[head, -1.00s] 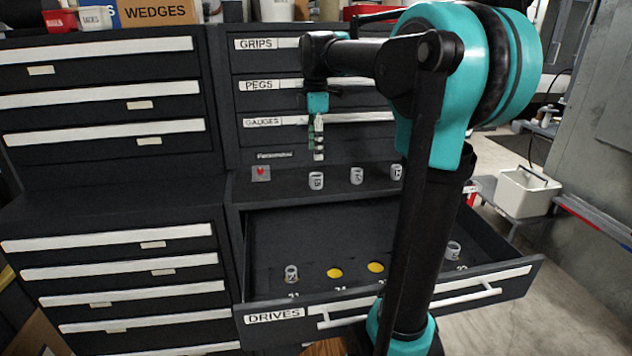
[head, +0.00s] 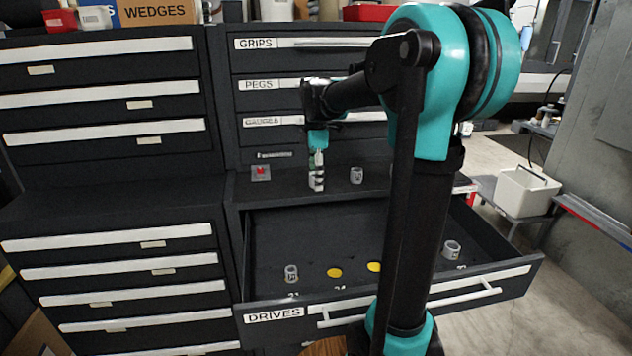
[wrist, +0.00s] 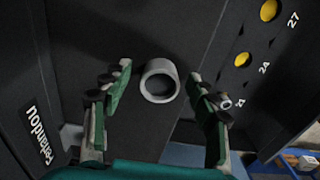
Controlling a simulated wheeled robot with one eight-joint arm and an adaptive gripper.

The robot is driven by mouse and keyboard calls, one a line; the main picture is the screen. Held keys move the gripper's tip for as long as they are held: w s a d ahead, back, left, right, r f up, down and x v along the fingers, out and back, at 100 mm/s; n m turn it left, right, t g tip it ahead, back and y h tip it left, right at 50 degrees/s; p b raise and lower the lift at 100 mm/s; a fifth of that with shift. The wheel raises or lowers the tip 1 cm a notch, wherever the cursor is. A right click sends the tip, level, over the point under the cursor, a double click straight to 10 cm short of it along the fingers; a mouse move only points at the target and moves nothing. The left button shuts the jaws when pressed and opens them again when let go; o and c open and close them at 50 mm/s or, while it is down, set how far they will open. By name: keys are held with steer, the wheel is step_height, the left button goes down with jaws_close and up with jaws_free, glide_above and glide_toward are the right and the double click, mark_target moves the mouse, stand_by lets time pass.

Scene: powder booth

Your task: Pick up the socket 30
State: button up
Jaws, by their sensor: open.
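My gripper (head: 317,184) points down at the ledge above the open drawer, its fingers apart. In the wrist view a grey ring-shaped socket (wrist: 159,98) stands upright between the open fingers, with a gap on each side. In the head view my fingers mostly hide this socket. I cannot read its number, so the frames do not confirm it is socket 30. Another grey socket (head: 356,175) stands on the ledge to the right.
The open DRIVES drawer (head: 274,317) holds a left socket (head: 291,273), a right socket (head: 452,249) and two yellow round spots, one at 24 (head: 335,273). A small card with a red mark (head: 261,173) stands left of my gripper. My arm hides part of the ledge and drawer.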

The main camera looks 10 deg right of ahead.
jaws_close()
stand_by(0.3)
steer(key=shift+r, duration=0.1)
step_height(320, 180, up, 20)
stand_by(0.7)
